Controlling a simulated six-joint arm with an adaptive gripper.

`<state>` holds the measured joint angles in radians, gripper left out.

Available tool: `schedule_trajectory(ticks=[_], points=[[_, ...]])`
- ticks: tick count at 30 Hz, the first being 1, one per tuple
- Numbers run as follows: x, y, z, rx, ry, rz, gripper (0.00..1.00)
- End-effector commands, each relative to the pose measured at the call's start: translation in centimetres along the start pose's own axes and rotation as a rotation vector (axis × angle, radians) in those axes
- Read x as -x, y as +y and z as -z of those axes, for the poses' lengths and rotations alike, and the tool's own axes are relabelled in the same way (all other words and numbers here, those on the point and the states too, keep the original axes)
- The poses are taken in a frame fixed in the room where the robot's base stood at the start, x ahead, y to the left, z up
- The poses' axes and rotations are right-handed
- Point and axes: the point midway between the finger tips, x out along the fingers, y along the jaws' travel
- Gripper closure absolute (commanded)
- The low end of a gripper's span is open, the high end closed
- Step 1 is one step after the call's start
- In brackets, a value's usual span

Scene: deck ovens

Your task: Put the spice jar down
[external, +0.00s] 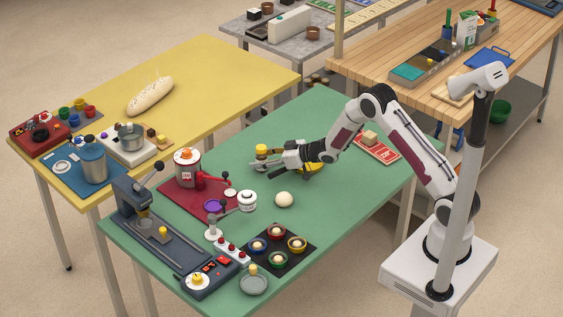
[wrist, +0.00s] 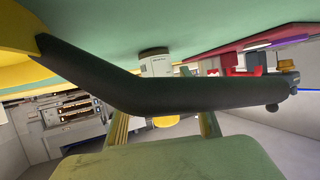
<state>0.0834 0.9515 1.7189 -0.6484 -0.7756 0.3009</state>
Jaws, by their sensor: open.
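The spice jar (external: 262,149), with a yellow top, stands at my gripper's tips on the green table in the external view. In the wrist view, which is upside down, its pale labelled body (wrist: 155,66) and yellow top (wrist: 165,121) show, with a dark bar hiding its middle. The jar looks upright, with its dark base at the green table top. My gripper (external: 274,160) reaches in low and level from the right; its jaws are open, one finger on each side of the jar. Whether a finger touches it is hidden.
A yellow pan (external: 313,168) sits under my wrist; its dark handle (wrist: 130,88) crosses the wrist view. A dough ball (external: 284,200) and white pot (external: 247,202) lie nearer. A red mat (external: 178,202) is left; a red board (external: 378,150) is right.

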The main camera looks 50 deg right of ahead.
Motion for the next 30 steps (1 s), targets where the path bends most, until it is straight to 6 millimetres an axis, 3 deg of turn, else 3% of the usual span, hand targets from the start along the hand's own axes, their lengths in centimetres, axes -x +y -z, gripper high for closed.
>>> schedule_trajectory(ticks=[11,30], points=[[2.8,0.1,0.0,-0.001,-0.001,-0.001,0.55],[10.2,0.1,0.0,0.000,0.000,-0.001,0.55]])
